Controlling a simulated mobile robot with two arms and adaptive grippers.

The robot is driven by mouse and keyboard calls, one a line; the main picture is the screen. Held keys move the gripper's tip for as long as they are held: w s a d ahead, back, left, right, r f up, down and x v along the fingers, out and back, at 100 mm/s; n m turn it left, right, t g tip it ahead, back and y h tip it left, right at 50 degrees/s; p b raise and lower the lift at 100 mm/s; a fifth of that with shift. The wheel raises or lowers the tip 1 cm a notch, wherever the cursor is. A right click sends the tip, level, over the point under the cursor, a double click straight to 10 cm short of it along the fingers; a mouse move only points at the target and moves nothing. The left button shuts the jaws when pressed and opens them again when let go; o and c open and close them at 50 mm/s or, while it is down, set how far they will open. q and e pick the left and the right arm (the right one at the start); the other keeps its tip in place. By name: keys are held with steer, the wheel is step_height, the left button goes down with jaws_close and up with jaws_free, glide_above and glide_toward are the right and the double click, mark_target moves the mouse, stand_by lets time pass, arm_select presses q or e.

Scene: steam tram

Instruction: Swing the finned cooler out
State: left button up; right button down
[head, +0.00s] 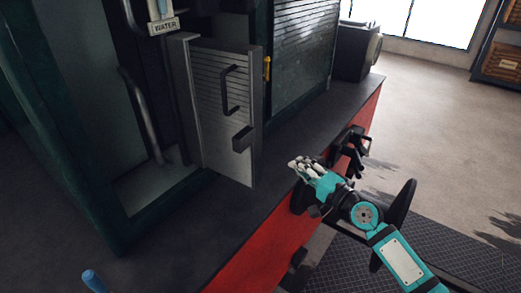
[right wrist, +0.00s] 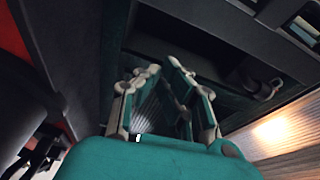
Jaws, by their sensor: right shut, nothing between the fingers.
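The finned cooler (head: 208,105) is a grey upright panel with horizontal ribs, in the tram's side in the head view. It carries a dark bar handle (head: 226,91) and a dark block (head: 242,139) below it. A small yellow piece (head: 267,68) sits at its right edge. How far it stands out from the tram is hard to tell. My right gripper (head: 297,164) is shut and empty, over the outer edge of the dark ledge, right of and below the cooler, not touching it. Its fingers also show in the right wrist view (right wrist: 164,75). My left gripper is out of view.
A dark ledge (head: 285,130) with a red side (head: 262,245) runs below the cooler. A green ribbed panel (head: 303,50) stands to its right. The floor (head: 430,120) at right is clear.

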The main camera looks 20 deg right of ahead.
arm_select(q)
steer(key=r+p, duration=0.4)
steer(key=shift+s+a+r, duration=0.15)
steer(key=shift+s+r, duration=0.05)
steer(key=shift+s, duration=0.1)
arm_select(e)
steer(key=w+a, duration=0.6)
steer(key=shift+w+m, duration=0.15)
steer(key=shift+m, duration=0.25)
steer(key=shift+w, duration=0.1)
steer(key=shift+a, duration=0.15)
